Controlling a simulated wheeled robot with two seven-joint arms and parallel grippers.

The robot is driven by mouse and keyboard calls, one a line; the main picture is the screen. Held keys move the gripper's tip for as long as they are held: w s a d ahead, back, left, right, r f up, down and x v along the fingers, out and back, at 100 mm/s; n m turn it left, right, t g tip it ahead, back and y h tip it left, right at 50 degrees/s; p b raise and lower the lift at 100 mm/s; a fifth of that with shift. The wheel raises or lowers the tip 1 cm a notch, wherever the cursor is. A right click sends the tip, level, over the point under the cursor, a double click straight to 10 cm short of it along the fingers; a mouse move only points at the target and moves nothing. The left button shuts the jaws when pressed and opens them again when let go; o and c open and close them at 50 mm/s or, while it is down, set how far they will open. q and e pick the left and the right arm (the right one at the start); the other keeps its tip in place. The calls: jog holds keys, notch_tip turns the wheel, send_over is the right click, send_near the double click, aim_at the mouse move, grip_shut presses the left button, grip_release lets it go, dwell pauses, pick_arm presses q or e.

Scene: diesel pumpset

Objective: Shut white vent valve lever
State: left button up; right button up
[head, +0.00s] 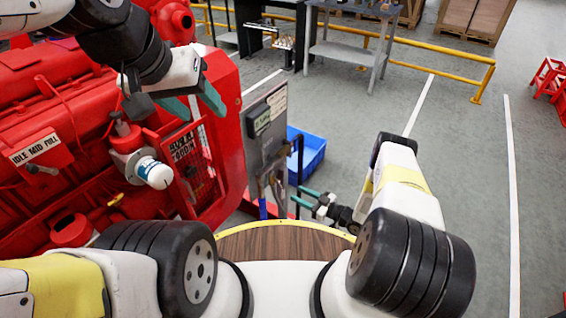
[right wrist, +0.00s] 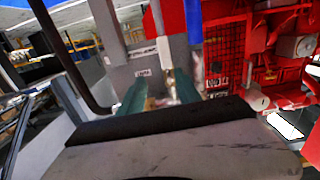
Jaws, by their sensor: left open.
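In the right wrist view a narrow white upright piece (right wrist: 164,50) stands above a brass-coloured fitting (right wrist: 170,80); it may be the white vent valve lever, but I cannot tell for sure. My right gripper (right wrist: 158,92) has its teal fingers apart, with the fitting seen beyond the gap; contact is not visible. In the head view my right gripper (head: 305,198) is low, just right of the grey panel (head: 268,125). My left gripper (head: 203,103) is open and empty above the red engine (head: 50,120), at upper left. No lever is clear in the head view.
A white filter (head: 154,173) sticks out from the engine, below my left gripper. A blue bin (head: 309,155) lies on the floor behind the panel. Yellow rails (head: 430,65) and a grey table (head: 350,50) stand farther back.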

aim_at(284, 191)
jog(key=shift+y, duration=0.3)
jog(key=x, duration=0.5)
jog(key=s+x, duration=0.1)
jog(key=x, duration=0.1)
jog(key=shift+w+a+f, duration=0.15)
jog(key=shift+a+f, duration=0.15)
jog(key=shift+a, duration=0.35)
grip_shut()
dwell(0.6)
